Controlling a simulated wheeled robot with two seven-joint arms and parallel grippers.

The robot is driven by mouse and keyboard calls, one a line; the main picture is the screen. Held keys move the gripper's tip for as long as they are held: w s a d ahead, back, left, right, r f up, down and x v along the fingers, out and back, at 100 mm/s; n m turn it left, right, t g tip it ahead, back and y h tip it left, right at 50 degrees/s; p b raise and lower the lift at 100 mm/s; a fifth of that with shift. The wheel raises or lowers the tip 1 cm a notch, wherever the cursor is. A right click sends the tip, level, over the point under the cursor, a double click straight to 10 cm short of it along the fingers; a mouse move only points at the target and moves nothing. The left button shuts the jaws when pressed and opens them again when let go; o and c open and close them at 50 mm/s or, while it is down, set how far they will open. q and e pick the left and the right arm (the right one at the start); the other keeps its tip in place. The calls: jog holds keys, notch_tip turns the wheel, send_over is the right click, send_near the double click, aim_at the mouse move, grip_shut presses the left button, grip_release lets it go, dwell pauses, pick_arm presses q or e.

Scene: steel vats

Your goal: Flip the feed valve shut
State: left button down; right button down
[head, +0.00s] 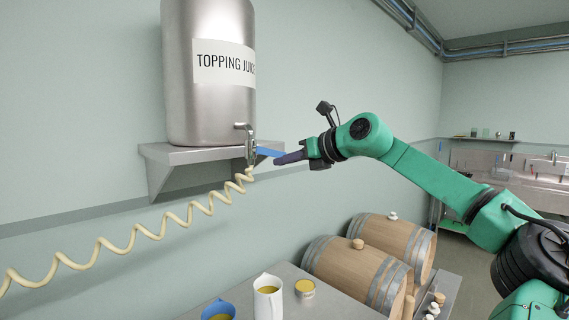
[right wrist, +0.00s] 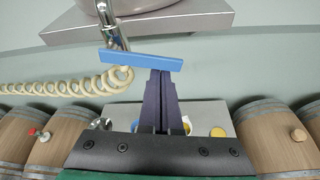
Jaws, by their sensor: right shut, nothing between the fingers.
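The steel vat (head: 209,110) labelled "TOPPING JUICE" stands on a wall shelf. Its feed valve has a metal spout and a blue lever (head: 268,152) that sticks out to the right in the head view. In the right wrist view the blue lever (right wrist: 141,57) lies across the picture, just beyond my fingertips. My right gripper (head: 280,160) is shut and empty, with its dark fingertips at or very near the lever's outer end; I cannot tell whether they touch. It also shows in the right wrist view (right wrist: 161,74). My left gripper is not in view.
A coiled cream hose (head: 133,241) hangs from the valve to the left. The grey shelf (head: 185,154) juts from the wall.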

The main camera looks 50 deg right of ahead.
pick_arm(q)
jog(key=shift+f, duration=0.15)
pick_arm(e)
jog(key=shift+a+r, duration=0.2)
jog(key=shift+a, duration=0.65)
jog(key=shift+f, duration=0.1)
